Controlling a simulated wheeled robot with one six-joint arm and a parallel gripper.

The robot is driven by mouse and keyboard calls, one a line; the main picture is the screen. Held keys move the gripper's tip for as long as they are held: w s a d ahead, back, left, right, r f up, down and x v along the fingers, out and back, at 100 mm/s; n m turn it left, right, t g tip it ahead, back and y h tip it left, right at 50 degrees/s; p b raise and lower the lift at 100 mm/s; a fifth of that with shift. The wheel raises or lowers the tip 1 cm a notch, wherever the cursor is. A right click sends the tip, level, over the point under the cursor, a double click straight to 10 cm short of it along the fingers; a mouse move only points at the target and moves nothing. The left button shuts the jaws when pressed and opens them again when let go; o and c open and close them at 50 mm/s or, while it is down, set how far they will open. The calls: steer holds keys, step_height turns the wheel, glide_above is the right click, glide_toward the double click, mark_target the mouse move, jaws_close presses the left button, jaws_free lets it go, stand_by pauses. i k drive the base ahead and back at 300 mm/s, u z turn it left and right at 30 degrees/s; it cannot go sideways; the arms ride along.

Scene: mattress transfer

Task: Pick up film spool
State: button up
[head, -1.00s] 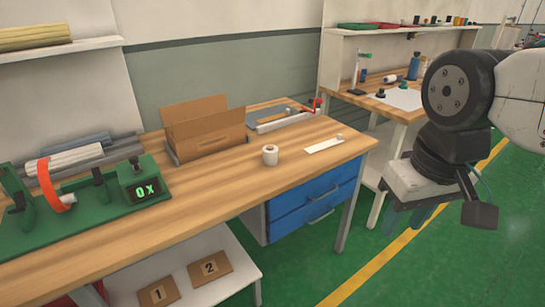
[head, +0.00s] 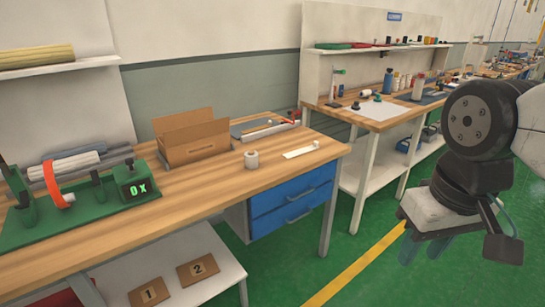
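A small white roll (head: 251,159), which looks like the film spool, stands upright on the wooden workbench (head: 190,200), near its middle right. My gripper (head: 425,249) hangs at the right of the view, over the green floor and clear of the bench. Its two blue-grey fingers point down and are apart, with nothing seen between them. It is well to the right of the roll and not touching it.
An open cardboard box (head: 192,140) stands behind the roll. A white strip (head: 301,152) lies to its right. A second bench (head: 385,116) stands beyond; green floor lies between.

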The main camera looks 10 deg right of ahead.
mark_target(251, 157)
steer(key=z, duration=0.65)
steer(key=i, duration=0.8)
steer(key=z, duration=0.55)
steer(key=i, duration=1.4)
steer(key=u, duration=1.25)
steer(key=i, duration=0.6)
steer(key=u, duration=0.75)
